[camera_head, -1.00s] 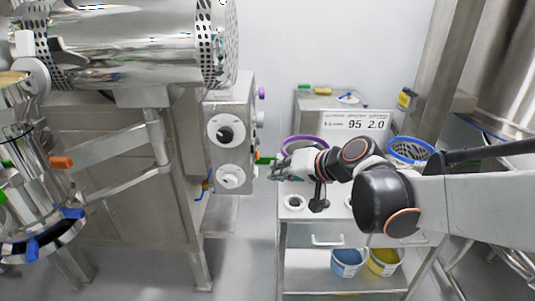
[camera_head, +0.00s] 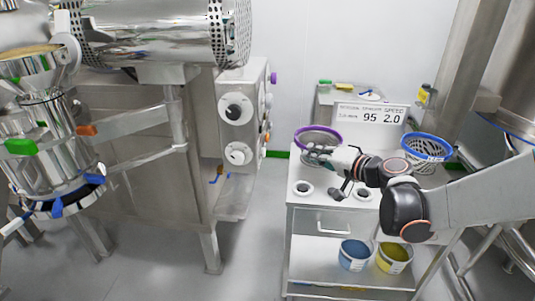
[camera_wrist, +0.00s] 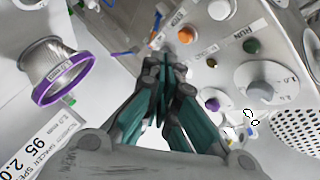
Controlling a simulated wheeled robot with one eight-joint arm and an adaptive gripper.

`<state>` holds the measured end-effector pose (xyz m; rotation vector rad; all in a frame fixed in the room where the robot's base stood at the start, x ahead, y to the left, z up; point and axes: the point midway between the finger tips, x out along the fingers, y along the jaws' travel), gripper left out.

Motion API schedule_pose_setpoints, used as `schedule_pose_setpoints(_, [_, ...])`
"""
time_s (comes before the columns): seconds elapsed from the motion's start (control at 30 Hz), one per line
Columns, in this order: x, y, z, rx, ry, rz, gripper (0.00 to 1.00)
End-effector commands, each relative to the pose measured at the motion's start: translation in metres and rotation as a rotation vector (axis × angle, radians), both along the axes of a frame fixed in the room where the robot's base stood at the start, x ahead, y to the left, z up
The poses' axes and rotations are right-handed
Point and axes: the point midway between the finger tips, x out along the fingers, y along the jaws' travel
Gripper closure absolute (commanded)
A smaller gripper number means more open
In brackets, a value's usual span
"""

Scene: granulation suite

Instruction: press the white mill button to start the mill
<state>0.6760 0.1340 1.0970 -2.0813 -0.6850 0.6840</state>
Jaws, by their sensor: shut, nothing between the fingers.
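A steel control box (camera_head: 229,143) hangs below the drum at left centre in the head view. Its front has two white dials (camera_head: 237,108), and coloured knobs line its right side. Which white part is the mill button I cannot read for certain. My gripper (camera_head: 312,153) is shut and empty, right of the box and apart from it. Its fingertips (camera_wrist: 160,45) point towards the panel.
Floor between machine and cart is clear.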

Motion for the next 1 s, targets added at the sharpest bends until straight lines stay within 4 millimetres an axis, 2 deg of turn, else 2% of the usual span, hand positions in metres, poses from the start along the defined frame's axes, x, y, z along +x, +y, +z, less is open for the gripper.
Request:
schedule_pose_setpoints(0.27, [0.0,0.012,0.0,-0.001,0.002,0.002,1.0])
schedule_pose_setpoints(0.7, [0.001,0.068,0.0,-0.001,0.0,0.003,1.0])
schedule_pose_setpoints(1.0, [0.003,0.087,0.0,-0.002,0.0,0.001,1.0])
